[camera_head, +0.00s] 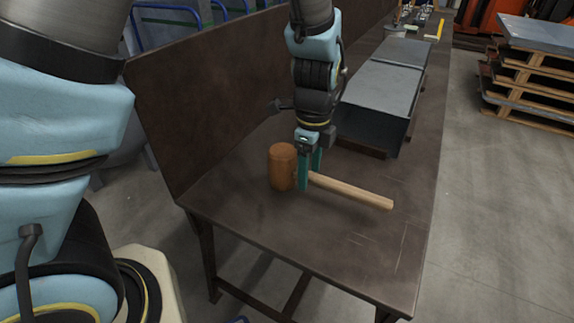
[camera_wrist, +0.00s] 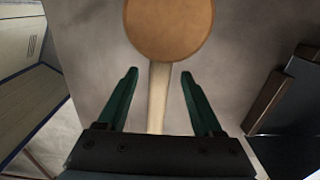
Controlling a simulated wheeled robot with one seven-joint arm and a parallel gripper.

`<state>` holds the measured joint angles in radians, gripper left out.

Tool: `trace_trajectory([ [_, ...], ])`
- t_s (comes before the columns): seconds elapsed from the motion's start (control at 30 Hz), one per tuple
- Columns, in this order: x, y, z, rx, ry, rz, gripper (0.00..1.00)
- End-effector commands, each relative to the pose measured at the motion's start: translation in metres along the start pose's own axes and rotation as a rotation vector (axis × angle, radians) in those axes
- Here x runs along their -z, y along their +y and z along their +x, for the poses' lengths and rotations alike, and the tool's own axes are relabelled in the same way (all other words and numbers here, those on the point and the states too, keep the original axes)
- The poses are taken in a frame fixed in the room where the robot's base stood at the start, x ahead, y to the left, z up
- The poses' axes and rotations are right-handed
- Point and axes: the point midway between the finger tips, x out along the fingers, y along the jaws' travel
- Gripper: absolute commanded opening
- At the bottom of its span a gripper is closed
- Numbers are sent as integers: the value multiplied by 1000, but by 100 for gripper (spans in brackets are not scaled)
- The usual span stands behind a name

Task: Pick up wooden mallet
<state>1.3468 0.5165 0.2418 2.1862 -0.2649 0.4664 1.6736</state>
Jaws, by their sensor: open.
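The wooden mallet (camera_head: 282,168) rests on the dark workbench in the head view, with its brown head at the left and its pale handle (camera_head: 350,190) pointing right. My gripper (camera_head: 309,172) is at the mallet, where the handle meets the head, and its green fingers point down. In the wrist view the mallet's round head (camera_wrist: 168,25) is at the top, and the handle (camera_wrist: 158,95) runs between the two open fingers (camera_wrist: 157,80). Gaps show on both sides of the handle. How high the fingertips are above the bench top is hard to tell.
The workbench (camera_head: 340,240) has a tall back panel (camera_head: 230,90) on the left. A grey sheet-metal duct (camera_head: 380,95) lies behind my gripper. The bench front is clear. Stacked pallets (camera_head: 530,80) stand on the floor at right.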

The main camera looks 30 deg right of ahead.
Motion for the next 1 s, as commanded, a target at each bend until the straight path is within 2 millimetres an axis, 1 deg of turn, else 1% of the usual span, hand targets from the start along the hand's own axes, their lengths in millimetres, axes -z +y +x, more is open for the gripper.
trace_trajectory([
  [0.03, 0, 1, 7, -5, -1, -2, 68],
  [0.1, 0, 0, 15, -2, -1, 0, 68],
  [0.2, 0, 0, 21, -1, 0, -1, 68],
  [0.43, 0, 0, 22, 1, 0, 0, 68],
  [1.0, 0, 0, 22, 1, 0, -1, 3],
])
